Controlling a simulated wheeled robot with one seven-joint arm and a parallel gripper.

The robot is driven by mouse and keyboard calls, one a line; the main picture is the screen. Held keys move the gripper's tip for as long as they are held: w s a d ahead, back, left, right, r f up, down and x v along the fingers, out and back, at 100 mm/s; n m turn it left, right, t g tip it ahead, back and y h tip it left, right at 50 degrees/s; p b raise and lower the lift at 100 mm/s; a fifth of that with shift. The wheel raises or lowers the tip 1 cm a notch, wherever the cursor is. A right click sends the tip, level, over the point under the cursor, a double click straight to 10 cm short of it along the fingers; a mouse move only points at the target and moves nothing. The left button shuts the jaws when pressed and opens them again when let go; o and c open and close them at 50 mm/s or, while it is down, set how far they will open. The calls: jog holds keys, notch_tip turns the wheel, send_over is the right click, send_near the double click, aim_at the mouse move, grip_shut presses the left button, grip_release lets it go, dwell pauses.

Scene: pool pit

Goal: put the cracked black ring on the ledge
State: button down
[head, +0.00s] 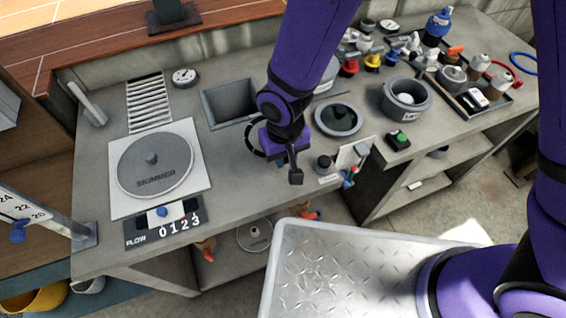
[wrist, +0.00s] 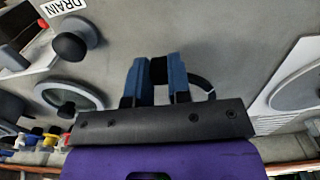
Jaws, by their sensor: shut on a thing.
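The black ring (head: 251,139) shows in the head view as a thin dark arc at the left of my gripper (head: 281,158), above the grey counter (head: 235,177). In the wrist view my gripper (wrist: 159,75) has its two blue-padded fingers closed on the black ring (wrist: 207,83), whose arc sticks out to the right. The rest of the ring is hidden by the fingers, and no crack can be made out. A reddish-brown plank surface (head: 105,40) runs behind the counter; I cannot tell whether it is the ledge.
The skimmer lid (head: 152,165) and flow counter (head: 163,222) are at the left. An open square basin (head: 231,103) and a round dark port (head: 338,119) lie near my gripper. A grey pot (head: 405,97) and a tray of bottles (head: 475,92) crowd the right.

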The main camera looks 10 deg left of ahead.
aim_at(285, 172)
jog(key=shift+f, duration=1.95)
jog(key=shift+d, duration=0.1)
jog(key=c, duration=1.1)
grip_release()
jog(key=shift+f, duration=0.15)
jog(key=shift+o, duration=0.2)
notch_tip(285, 172, up, 12)
jog(key=shift+r, duration=0.15)
jog(key=shift+w, duration=0.1)
